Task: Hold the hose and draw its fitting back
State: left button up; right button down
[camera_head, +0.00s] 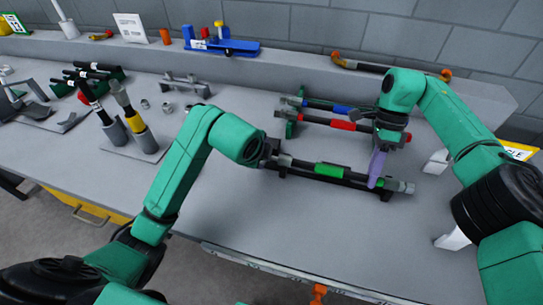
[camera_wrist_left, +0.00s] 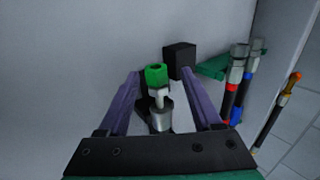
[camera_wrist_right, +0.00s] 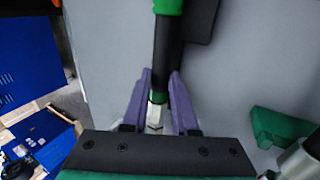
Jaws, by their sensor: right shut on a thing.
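The black hose with a green band (camera_head: 330,170) lies across black supports at mid-bench. A silver fitting (camera_head: 400,186) shows at its right end. My right gripper (camera_head: 375,182) comes down on the hose just left of that fitting. In the right wrist view its purple fingers (camera_wrist_right: 160,78) are closed around the black hose (camera_wrist_right: 163,50). My left gripper (camera_wrist_left: 161,76) is at the hose's other end, its tips mostly hidden by the arm in the head view. Its fingers stand apart on either side of a silver fitting (camera_wrist_left: 160,118) and green part (camera_wrist_left: 156,74), with gaps visible.
Hoses with a red band (camera_head: 342,125) and a blue band (camera_head: 343,109) lie behind in green holders. Grey cups (camera_head: 145,140) with upright tools stand at left. A blue tool (camera_head: 225,46) sits on the back ledge. The bench in front of the hose is clear.

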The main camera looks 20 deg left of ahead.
jog(key=shift+s+f, duration=0.25)
jog(key=shift+s, duration=0.05)
jog(key=c, duration=1.1)
grip_release()
jog(key=o, duration=0.5)
jog(key=shift+s+r, duration=0.1)
jog(key=shift+s, duration=0.05)
jog(key=shift+s+r, duration=0.3)
jog(key=shift+s, duration=0.05)
jog(key=shift+w+f, duration=0.1)
jog(key=shift+w, duration=0.2)
pick_arm(q)
jog(key=v, duration=1.1)
jog(key=shift+s+r, duration=0.25)
jog(key=shift+r, duration=0.1)
jog(key=shift+s+r, duration=0.1)
